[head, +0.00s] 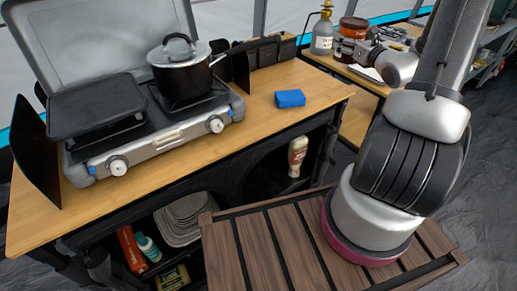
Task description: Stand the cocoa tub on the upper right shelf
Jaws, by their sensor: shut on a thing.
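The cocoa tub seems to be the small red-brown tub (353,26) with a darker lid, at the top right of the head view by the back table. My gripper (350,44) is at its lower part and shut on it. The tub looks upright. The fingers are small here, and I cannot tell whether the tub still touches the table. The upper right shelf (268,182) looks to be the dark compartment under the right of the main counter. A cream bottle with a red label (298,156) stands at its right side.
The bamboo counter (255,120) holds a stove (165,130), a lidded pot (181,68) and a blue sponge (290,98). A grey bottle (322,35) stands left of the tub. Plates (185,218) fill a lower compartment. A slatted wooden table (260,250) stands before the shelves.

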